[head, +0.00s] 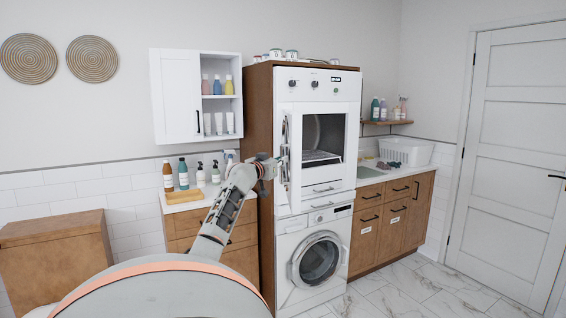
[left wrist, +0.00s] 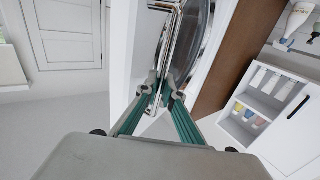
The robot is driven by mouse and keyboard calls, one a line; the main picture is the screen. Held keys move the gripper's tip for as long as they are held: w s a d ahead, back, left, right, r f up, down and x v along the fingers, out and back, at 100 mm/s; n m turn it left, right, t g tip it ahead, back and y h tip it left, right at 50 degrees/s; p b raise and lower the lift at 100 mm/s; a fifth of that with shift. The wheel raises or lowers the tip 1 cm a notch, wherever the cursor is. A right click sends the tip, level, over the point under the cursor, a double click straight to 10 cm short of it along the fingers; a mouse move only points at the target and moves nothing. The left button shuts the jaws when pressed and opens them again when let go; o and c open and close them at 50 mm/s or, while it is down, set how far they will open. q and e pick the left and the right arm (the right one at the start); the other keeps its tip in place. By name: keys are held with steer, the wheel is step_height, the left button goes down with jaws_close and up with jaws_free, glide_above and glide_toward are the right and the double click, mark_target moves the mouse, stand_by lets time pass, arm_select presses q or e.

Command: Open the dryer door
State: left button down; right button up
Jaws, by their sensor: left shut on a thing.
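The dryer is the upper machine (head: 315,84) in the wooden tower, above a front-loading washer. Its white door (head: 295,165) stands open, swung out at the left side and seen nearly edge-on. The dark interior (head: 322,140) shows to its right. My left gripper (head: 270,166) is at the left, outer face of the door. In the left wrist view, the fingers (left wrist: 160,98) are shut on the chrome handle (left wrist: 168,45), beside the door's round chrome ring (left wrist: 205,40). The gripped part is partly hidden by the fingers. My right gripper is out of view.
The washer (head: 315,260) below has its round door shut. A counter with bottles (head: 183,174) stands left of the tower, under a white wall cabinet (head: 175,95). A counter with a basket (head: 405,151) stands right. Tiled floor (head: 400,290) is clear at front right.

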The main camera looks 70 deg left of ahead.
arm_select(q)
steer(key=c, duration=2.2)
jaws_free()
steer(key=shift+d, duration=0.1)
steer(key=v, duration=1.2)
